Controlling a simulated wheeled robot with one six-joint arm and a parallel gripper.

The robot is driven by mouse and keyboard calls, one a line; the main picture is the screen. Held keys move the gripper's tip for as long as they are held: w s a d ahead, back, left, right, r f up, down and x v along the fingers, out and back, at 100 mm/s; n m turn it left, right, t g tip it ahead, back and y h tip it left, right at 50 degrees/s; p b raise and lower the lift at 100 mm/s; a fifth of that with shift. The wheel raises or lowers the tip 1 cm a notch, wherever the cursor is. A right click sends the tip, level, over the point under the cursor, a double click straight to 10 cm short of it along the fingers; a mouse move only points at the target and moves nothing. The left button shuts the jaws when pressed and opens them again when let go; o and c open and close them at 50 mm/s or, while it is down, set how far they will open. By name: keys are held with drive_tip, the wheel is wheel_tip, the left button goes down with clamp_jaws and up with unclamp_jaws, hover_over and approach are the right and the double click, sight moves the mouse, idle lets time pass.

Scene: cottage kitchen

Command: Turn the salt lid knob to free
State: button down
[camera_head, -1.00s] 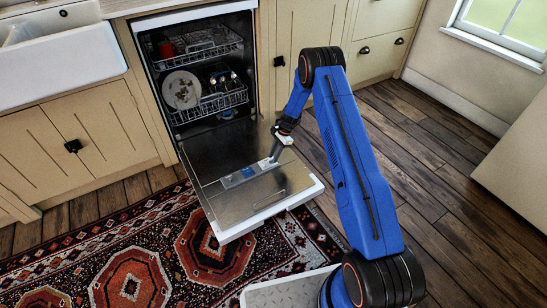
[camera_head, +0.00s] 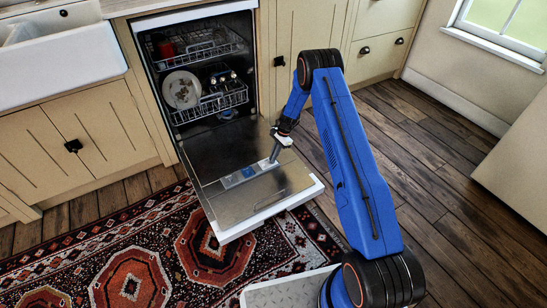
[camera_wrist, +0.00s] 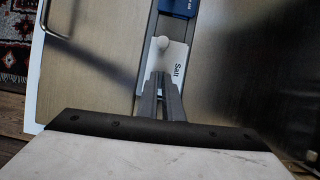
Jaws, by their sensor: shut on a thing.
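The salt lid (camera_wrist: 176,57) is a pale plate marked "Salt", set in a strip on the inner face of the lowered dishwasher door (camera_head: 262,201). Its pale, rounded knob (camera_wrist: 163,43) shows just past my fingertips in the wrist view. My gripper (camera_wrist: 161,78) reaches down to the lid with its fingers close together, shut on the knob; the exact contact is hard to see. In the head view my gripper (camera_head: 273,159) meets the strip near its right end. The knob is too small there to make out its angle.
A blue part (camera_wrist: 179,8) sits beside the salt lid on the same strip. The dishwasher racks (camera_head: 222,99) hold a plate (camera_head: 181,90) and other dishes. A patterned rug (camera_head: 130,262) lies before the door; wooden floor (camera_head: 455,190) is clear to the right.

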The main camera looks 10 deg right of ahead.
drive_tip(key=n, duration=0.1)
drive_tip(key=n+g, duration=0.1)
drive_tip(key=n, duration=0.1)
drive_tip(key=n+h, duration=0.1)
drive_tip(key=shift+w+a+n+g, duration=0.15)
drive_tip(key=shift+w+n+g, duration=0.15)
drive_tip(key=shift+n, duration=0.1)
drive_tip(key=n+h, duration=0.1)
drive_tip(key=n, duration=0.1)
drive_tip(key=n+g, duration=0.1)
drive_tip(key=n, duration=0.2)
drive_tip(key=shift+a+h, duration=0.2)
drive_tip(key=shift+h, duration=0.2)
drive_tip(key=n+h, duration=0.1)
drive_tip(key=n, duration=0.3)
drive_tip(key=shift+w+a, duration=0.1)
drive_tip(key=shift+a, duration=0.05)
drive_tip(key=shift+a+n+h, duration=0.1)
drive_tip(key=shift+n+h, duration=0.8)
drive_tip(key=shift+n, duration=0.8)
drive_tip(key=c, duration=1.9)
unclamp_jaws()
drive_tip(key=shift+r, duration=0.15)
drive_tip(key=v, duration=1.7)
drive_tip(key=shift+a+r, duration=0.1)
